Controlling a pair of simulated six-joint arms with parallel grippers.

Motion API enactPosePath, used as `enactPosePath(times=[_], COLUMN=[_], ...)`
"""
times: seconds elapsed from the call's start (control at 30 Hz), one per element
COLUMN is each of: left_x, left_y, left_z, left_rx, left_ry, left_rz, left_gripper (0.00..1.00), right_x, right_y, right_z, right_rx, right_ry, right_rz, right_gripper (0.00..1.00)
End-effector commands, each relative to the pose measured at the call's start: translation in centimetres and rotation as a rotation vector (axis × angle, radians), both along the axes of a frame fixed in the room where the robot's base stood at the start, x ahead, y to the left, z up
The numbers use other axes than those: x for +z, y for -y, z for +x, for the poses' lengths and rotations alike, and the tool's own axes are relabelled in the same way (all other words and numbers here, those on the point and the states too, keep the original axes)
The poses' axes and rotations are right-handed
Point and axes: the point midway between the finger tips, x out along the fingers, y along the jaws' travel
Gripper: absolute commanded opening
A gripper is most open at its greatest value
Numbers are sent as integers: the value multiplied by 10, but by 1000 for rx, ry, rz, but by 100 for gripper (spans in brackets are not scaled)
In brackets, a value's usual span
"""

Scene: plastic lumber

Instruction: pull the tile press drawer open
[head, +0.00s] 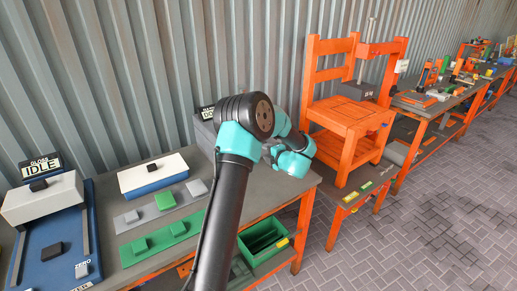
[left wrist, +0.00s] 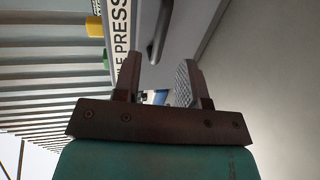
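The tile press shows in the left wrist view as a pale grey front with a black-on-white label (left wrist: 122,40), of which "LE PRESS" is readable. A dark bar handle (left wrist: 160,32) stands out from this front. My left gripper (left wrist: 157,68) is open and empty. Its fingers point toward the front, with the handle ahead of the gap, apart from the fingers as far as I can tell. In the head view a grey machine (head: 203,137) on the bench is mostly hidden by my left arm, whose fingers are hard to make out. My right gripper is not in view.
The grey bench (head: 145,258) carries a machine marked IDLE (head: 42,200), a white-and-blue box (head: 153,173) and green and grey tiles (head: 160,236). A green crate (head: 262,240) sits below its right side. An orange stand (head: 350,118) is to the right, with open floor in front.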

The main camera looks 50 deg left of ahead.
Motion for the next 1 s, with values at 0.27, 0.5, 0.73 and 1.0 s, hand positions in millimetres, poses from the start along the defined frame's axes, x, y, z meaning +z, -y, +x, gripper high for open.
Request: enactPosePath(times=[0.27, 0.5, 0.73, 1.0], left_x=[-10, -14, -15, -15], left_y=[-46, -66, -68, -68], left_z=[6, 9, 10, 10], left_rx=[2, 1, 0, 0], left_ry=[1, -1, -1, -1], left_rz=[1, 1, 1, 1], left_gripper=[39, 39, 39, 20], right_x=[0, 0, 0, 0], right_y=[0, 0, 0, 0], right_z=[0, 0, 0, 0], right_rx=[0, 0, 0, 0], right_ry=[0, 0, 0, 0], right_rz=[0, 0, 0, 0], right_gripper=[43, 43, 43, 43])
